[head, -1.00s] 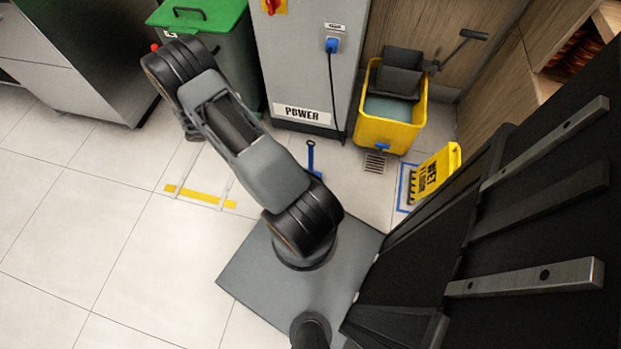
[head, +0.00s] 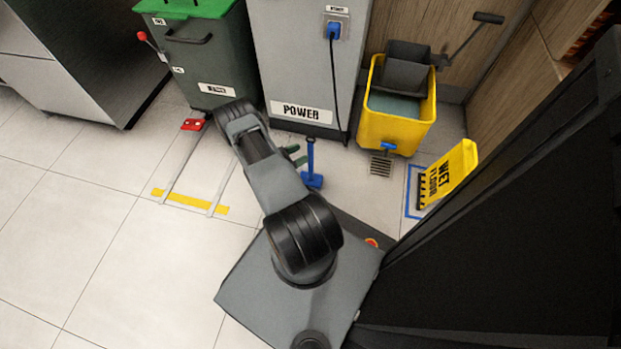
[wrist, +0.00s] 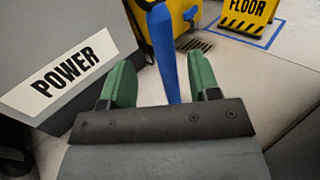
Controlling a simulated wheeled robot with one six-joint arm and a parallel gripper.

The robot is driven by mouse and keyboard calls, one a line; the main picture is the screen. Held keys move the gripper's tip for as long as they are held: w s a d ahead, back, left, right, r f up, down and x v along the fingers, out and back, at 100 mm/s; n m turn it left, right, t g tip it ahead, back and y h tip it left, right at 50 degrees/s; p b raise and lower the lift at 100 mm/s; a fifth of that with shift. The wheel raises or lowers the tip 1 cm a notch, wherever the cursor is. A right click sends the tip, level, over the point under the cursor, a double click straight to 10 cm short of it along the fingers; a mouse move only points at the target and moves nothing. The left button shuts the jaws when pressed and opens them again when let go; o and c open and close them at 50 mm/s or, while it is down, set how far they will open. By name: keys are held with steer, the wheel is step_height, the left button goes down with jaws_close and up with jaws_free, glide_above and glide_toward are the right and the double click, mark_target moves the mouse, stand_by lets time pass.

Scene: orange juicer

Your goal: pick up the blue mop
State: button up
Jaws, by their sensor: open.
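The blue mop (head: 311,161) stands upright on the floor in front of the grey power cabinet, with its wider blue base at the bottom. In the wrist view its blue handle (wrist: 163,50) rises between the two green fingers of my gripper (wrist: 160,82). The fingers are apart, one on each side of the handle, and do not appear to touch it. The mop's base is hidden in the wrist view.
The power cabinet (head: 272,60) stands close behind. A yellow mop bucket (head: 390,128) and a yellow wet floor sign (head: 447,172) stand to the right, near a floor drain (head: 381,165). A green-lidded bin (head: 205,60) is at the left. Open tiles lie at front left.

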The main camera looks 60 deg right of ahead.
mark_target(312, 151)
steer(key=x, duration=0.2)
steer(key=b+x, duration=0.1)
steer(key=f+b+x, duration=0.1)
steer(key=x, duration=0.1)
steer(key=shift+s+d, duration=0.2)
steer(key=shift+s, duration=0.2)
steer(key=shift+s+d+r, duration=0.15)
steer(key=shift+s+d, duration=0.1)
steer(key=shift+d, duration=0.3)
steer(key=c, duration=1)
steer(key=shift+r+p, duration=2.25)
steer(key=shift+r, duration=2.75)
